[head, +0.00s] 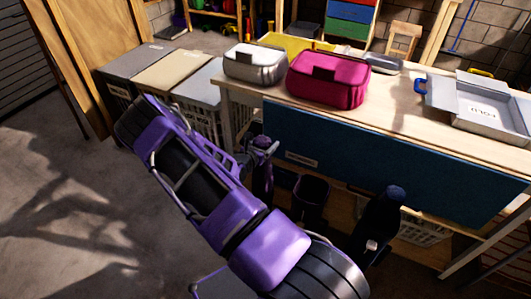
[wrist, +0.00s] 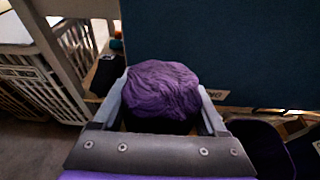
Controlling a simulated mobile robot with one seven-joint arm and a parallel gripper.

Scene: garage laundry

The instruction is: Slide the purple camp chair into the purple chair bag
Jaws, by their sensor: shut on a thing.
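The purple camp chair (head: 262,180) is a folded, slim upright bundle below the blue panel's left end in the head view. In the wrist view its bunched purple fabric top (wrist: 160,92) fills the space between my fingers. My gripper (head: 264,146) is shut on this top; it also shows in the wrist view (wrist: 165,112). A dark purple, open-topped sleeve, seemingly the purple chair bag (head: 311,190), stands just right of the chair, apart from it. It shows partly at lower right in the wrist view (wrist: 258,145). The chair's lower end is hidden by my arm.
A dark navy bundle (head: 384,222) stands right of the bag. The workbench (head: 410,120) with its blue front panel (head: 390,165) rises behind, carrying a grey case (head: 255,64), a pink case (head: 328,79) and a grey box (head: 485,105). Laundry hampers (head: 200,90) stand left; the left floor is clear.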

